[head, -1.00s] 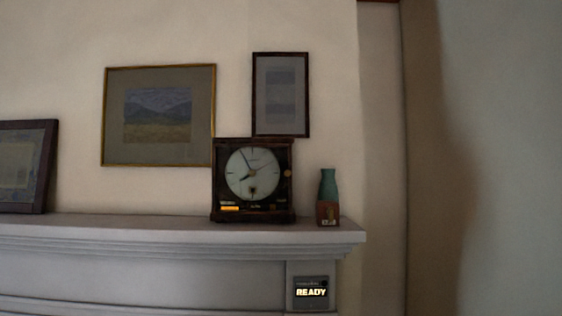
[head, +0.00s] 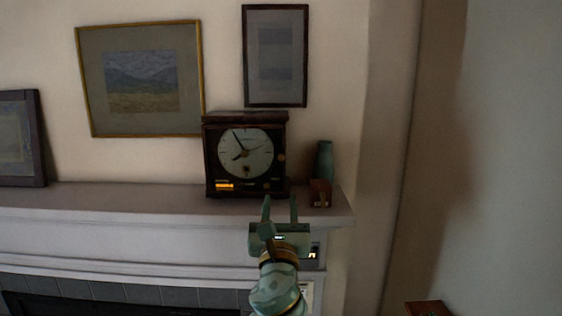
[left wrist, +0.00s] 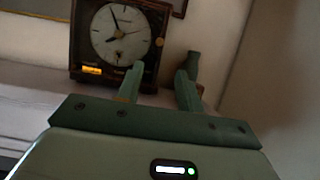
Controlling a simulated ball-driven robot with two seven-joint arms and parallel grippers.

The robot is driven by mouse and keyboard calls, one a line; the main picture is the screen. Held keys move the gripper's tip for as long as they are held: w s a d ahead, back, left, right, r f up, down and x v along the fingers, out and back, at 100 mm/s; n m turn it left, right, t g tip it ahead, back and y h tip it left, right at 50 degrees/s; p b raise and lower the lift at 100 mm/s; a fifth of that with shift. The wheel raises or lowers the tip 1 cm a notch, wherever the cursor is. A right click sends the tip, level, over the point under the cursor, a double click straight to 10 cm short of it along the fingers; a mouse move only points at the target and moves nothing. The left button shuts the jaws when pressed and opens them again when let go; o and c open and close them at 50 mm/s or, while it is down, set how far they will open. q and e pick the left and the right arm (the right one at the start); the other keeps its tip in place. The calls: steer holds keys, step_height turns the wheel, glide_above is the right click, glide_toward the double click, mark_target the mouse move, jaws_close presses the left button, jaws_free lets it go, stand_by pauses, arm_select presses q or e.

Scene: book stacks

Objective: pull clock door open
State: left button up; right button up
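The clock (head: 245,155) is a dark wooden box with a round white dial, standing on the mantel. Its front looks shut, and a small brass knob (head: 282,157) is at the right of the dial. The clock also shows at the upper left of the left wrist view (left wrist: 117,38), with the knob (left wrist: 159,42) at its right edge. My left gripper (head: 280,205) is green, open and empty, in front of the mantel edge, below and slightly right of the clock. Its two fingers show apart in the left wrist view (left wrist: 158,82). My right gripper is not in view.
A green bottle (head: 324,160) and a small reddish-brown box (head: 320,193) stand right of the clock on the white mantel (head: 120,197). Framed pictures hang behind, and another frame (head: 18,140) leans at the left.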

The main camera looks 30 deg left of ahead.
mark_target(281, 159)
arm_select(q)
steer(key=p+x, duration=0.2)
steer(key=x, duration=1.2)
steer(key=shift+w+a, duration=0.2)
steer(key=shift+w, duration=0.2)
jaws_close()
